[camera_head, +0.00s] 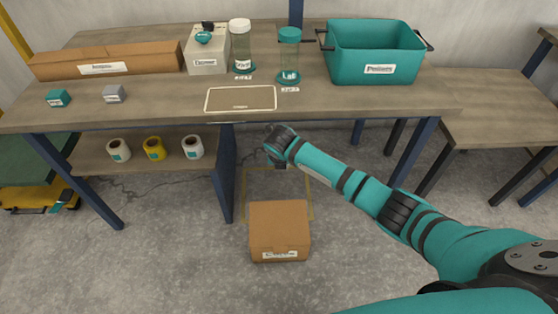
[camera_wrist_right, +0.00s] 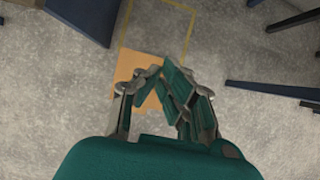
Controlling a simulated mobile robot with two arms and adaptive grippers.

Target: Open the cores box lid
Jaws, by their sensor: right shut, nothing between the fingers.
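A brown cardboard box (camera_head: 280,226) stands on the floor in front of the workbench, its top closed and flat. Its front label is too small to read, so I cannot confirm it is the cores box. In the right wrist view part of the box (camera_wrist_right: 132,62) shows behind the fingers. My right gripper (camera_head: 279,162) hangs above and behind the box in the head view, apart from it. In the wrist view my right gripper (camera_wrist_right: 160,70) has its fingertips together, with nothing held. My left gripper is not in view.
The workbench (camera_head: 340,98) stands behind, with a teal bin (camera_head: 372,62), jars and a long cardboard box (camera_head: 108,62) on top. Tape rolls (camera_head: 154,148) sit on its lower shelf. Floor in front is clear.

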